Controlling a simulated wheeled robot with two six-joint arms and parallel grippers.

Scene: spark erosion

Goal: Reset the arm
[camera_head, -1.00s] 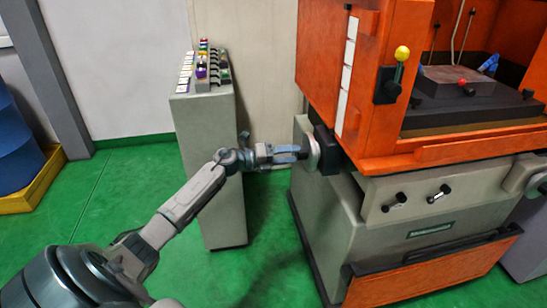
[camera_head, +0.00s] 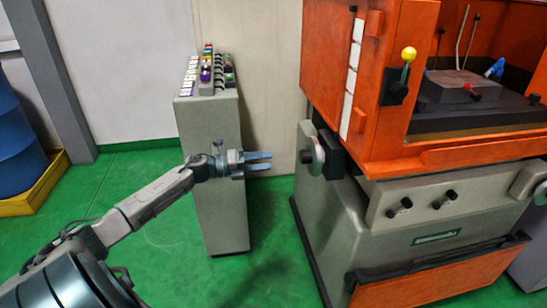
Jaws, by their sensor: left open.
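My left arm (camera_head: 140,205) comes in from the lower left. Its gripper (camera_head: 270,161) is open and empty, in front of the grey control pedestal. A clear gap lies between the fingertips and the handwheel. My right gripper is not in view.
The grey pedestal (camera_head: 215,165) carries a panel of coloured buttons (camera_head: 207,75) on top. A yellow-knobbed lever (camera_head: 408,55) is on the machine front. A blue drum (camera_head: 18,140) stands in a yellow tray (camera_head: 40,192) at left. Green floor is free around the pedestal.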

